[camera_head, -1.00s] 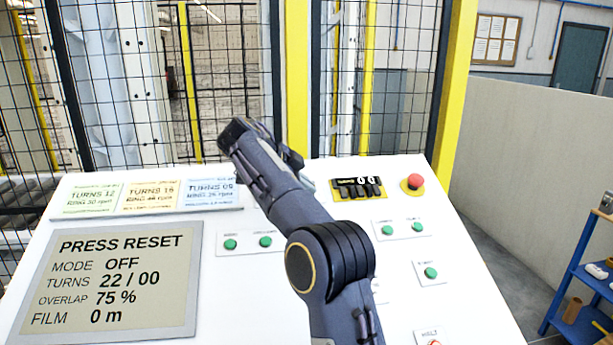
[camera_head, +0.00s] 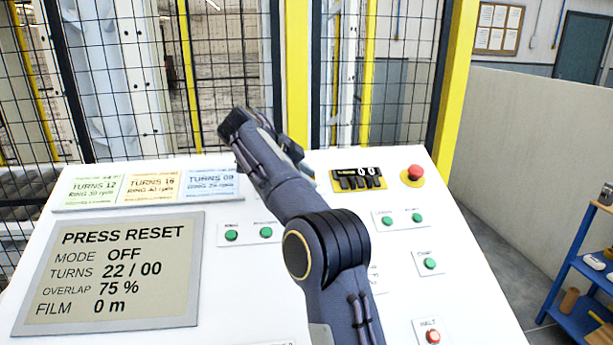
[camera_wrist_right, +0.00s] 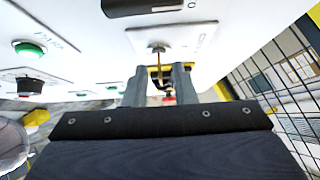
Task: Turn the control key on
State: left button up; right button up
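My left gripper is not in view.
The console screen (camera_head: 120,270) reads PRESS RESET, MODE OFF. A mesh fence (camera_head: 190,80) stands behind. A blue shelf (camera_head: 580,280) is at right.

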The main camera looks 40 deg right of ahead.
jog(key=shift+r, duration=0.1)
jog(key=p+v, duration=0.2)
jog(key=v, duration=0.5)
jog(key=shift+a+r, duration=0.2)
jog(key=shift+a, duration=0.1)
jog(key=shift+w, duration=0.1)
